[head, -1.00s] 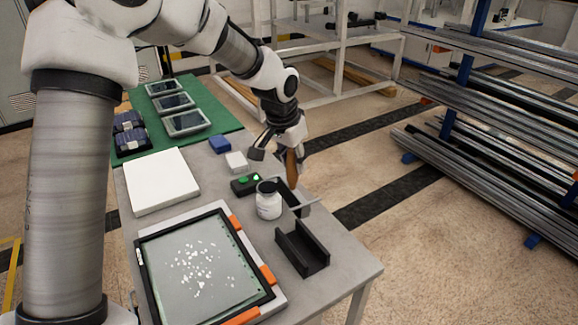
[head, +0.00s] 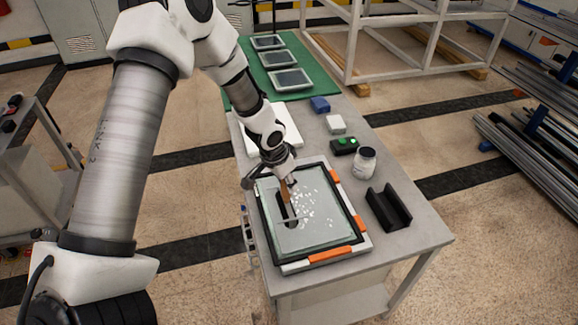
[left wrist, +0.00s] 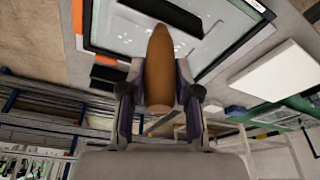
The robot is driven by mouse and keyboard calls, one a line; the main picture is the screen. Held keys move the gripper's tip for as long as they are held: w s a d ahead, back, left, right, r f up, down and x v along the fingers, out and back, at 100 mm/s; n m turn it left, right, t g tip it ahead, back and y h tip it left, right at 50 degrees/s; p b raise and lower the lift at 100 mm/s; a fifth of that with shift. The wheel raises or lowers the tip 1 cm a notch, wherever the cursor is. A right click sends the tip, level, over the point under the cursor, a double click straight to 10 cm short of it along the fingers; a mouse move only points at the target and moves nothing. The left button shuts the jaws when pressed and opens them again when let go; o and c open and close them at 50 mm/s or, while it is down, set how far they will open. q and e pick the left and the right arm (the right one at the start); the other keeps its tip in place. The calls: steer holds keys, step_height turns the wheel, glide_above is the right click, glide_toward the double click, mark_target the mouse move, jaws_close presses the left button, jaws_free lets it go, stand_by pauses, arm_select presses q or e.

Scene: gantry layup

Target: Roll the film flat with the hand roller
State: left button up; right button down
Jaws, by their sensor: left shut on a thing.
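My left gripper (head: 278,175) is shut on the brown wooden handle of the hand roller (head: 286,193), above the left half of the panel. The handle also shows between the fingers in the left wrist view (left wrist: 160,75). The dark roller end (head: 290,213) is low over the film; I cannot tell whether it touches. The pale green film (head: 308,238) lies in a black frame (head: 349,208) with orange clips, and many white specks show on its middle and right. My right gripper is not in view.
A black U-shaped holder (head: 389,208) stands empty right of the frame. A white jar (head: 364,163), a black box with green buttons (head: 345,146), and white and blue (head: 320,104) blocks stand behind. A white slab (head: 291,127) and a green mat (head: 300,92) with several framed panels lie farther back.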

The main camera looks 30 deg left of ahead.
mark_target(287, 196)
arm_select(q)
steer(key=shift+f+b, duration=2.2)
steer(key=shift+f, duration=0.45)
steer(key=shift+f+b, duration=0.35)
